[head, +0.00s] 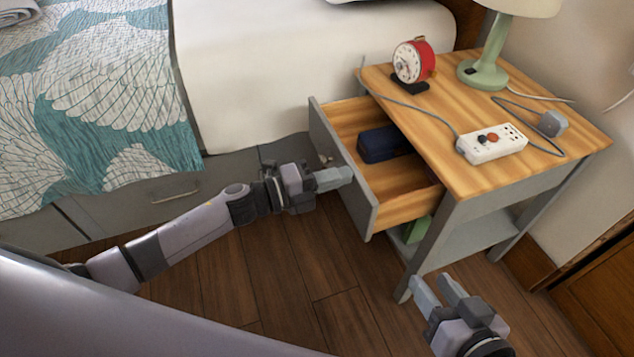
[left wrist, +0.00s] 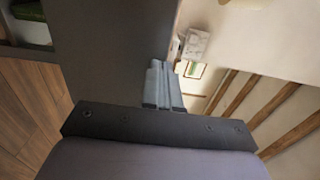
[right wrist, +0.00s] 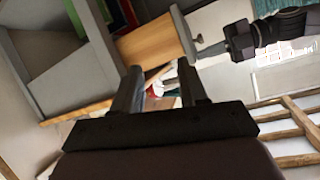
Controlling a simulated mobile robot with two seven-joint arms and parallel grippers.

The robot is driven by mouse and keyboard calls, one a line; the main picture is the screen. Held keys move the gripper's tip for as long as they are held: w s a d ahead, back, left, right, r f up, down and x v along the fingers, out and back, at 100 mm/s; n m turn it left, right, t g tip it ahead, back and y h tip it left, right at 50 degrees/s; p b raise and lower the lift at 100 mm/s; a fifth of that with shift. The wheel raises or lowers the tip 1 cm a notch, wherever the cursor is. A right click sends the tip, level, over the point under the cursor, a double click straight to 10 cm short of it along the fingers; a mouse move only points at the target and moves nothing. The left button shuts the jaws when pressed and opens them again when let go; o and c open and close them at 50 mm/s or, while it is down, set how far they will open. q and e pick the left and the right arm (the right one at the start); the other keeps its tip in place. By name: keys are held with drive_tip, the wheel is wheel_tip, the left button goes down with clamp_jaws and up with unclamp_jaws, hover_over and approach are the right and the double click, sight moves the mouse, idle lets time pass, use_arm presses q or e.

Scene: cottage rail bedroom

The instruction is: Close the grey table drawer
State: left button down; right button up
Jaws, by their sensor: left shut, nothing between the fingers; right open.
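The grey table drawer (head: 345,165) is pulled out of the bedside table (head: 560,170) toward the left. A dark blue case (head: 380,144) lies inside it. My left gripper (head: 348,174) is shut and empty, with its fingertips at the drawer's grey front. I cannot tell whether they touch it. In the left wrist view the shut fingers (left wrist: 160,85) are in front of the grey drawer front (left wrist: 110,50). My right gripper (head: 437,288) is open and empty, low in front of the table's near leg. In the right wrist view the drawer's wooden side (right wrist: 155,45) shows ahead of the fingers.
On the tabletop stand a red alarm clock (head: 414,62), a green lamp (head: 483,70) and a white power strip (head: 492,143) with cables. A green object (head: 415,230) sits on the lower shelf. The bed (head: 300,70) is behind. Wooden floor (head: 290,265) is clear in front.

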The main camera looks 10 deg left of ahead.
use_arm(q)
drive_tip(key=b+x, duration=0.3)
drive_tip(key=x, duration=0.9)
drive_tip(key=shift+b, duration=0.3)
use_arm(e)
drive_tip(key=shift+w+a+f+y, duration=0.1)
drive_tip(key=shift+w+a+y, duration=0.1)
drive_tip(key=shift+a+y, duration=0.25)
drive_tip(key=shift+w+a+f+y, duration=0.1)
drive_tip(key=shift+w+a+y, duration=0.05)
drive_tip(key=shift+a+y, duration=0.3)
use_arm(q)
drive_tip(key=shift+a, duration=0.1)
